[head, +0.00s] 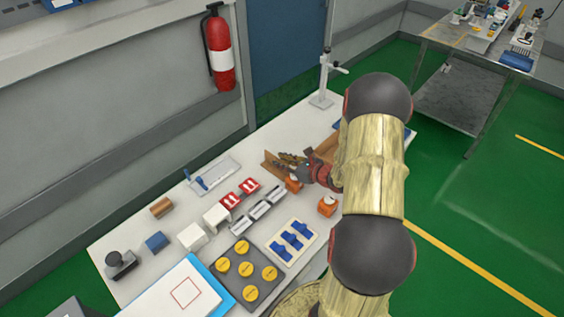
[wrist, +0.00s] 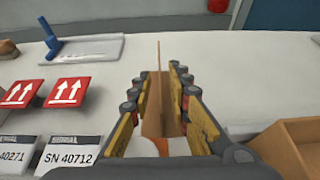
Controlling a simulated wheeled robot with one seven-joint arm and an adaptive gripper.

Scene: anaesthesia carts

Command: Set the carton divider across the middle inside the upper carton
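The brown carton divider (head: 272,166) stands upright on the white table, its thin upper edge nearly edge-on in the wrist view (wrist: 158,58). My gripper (head: 284,162) is low over the table at the divider. In the wrist view the fingers (wrist: 162,78) are apart, one on each side of the divider, with some space beside its thin panel. Contact is hard to make out. An open brown carton (head: 326,148) is just right of my gripper, partly hidden by my arm; its corner shows in the wrist view (wrist: 288,150). I cannot tell if there is another carton.
An orange block (head: 293,184) is close under my gripper, and another (head: 327,206) is nearer. Red arrow-marked blocks (head: 250,186) and white serial labels (head: 260,210) lie left. A white stand (head: 322,90) rises behind. A tray (head: 215,177) lies at the back left.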

